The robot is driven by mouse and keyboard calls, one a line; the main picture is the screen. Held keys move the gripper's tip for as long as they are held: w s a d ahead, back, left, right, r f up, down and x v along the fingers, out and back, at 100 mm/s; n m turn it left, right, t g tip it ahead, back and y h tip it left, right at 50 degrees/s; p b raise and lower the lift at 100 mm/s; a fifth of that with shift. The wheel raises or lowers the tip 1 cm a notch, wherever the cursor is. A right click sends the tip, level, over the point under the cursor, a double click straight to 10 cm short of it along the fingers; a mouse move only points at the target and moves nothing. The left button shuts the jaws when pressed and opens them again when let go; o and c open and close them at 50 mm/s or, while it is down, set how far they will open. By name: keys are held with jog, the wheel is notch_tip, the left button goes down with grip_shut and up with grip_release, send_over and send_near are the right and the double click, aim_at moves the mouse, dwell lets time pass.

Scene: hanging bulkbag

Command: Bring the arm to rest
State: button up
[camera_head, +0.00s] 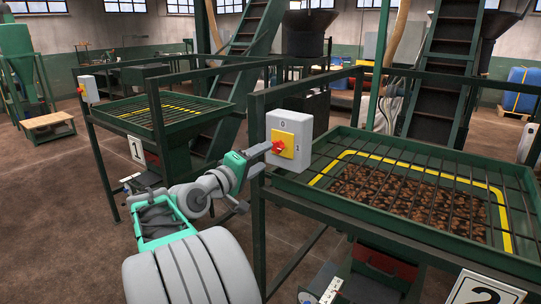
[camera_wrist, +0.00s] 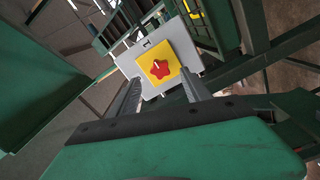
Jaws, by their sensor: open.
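My gripper (camera_head: 257,160) is at the end of my arm, in front of the switch box on the frame of station 2. In the wrist view my gripper (camera_wrist: 164,97) shows two grey fingers spread apart, with nothing held between them. The grey switch box (camera_head: 289,140) carries a yellow plate and a red star-shaped knob (camera_head: 279,147), with marks 0 and 2 visible. In the wrist view the red knob (camera_wrist: 159,69) appears beyond the fingertips, between their lines. Whether a finger touches the box is unclear.
A green hopper with a bar grate (camera_head: 400,190) and brown lumps stands at right. A green post (camera_head: 257,200) rises beside my gripper. Station 1 (camera_head: 160,115) stands behind at left, with its own switch box (camera_head: 88,89). Brown floor (camera_head: 60,220) is open at left.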

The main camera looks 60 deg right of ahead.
jog(key=shift+a, duration=0.5)
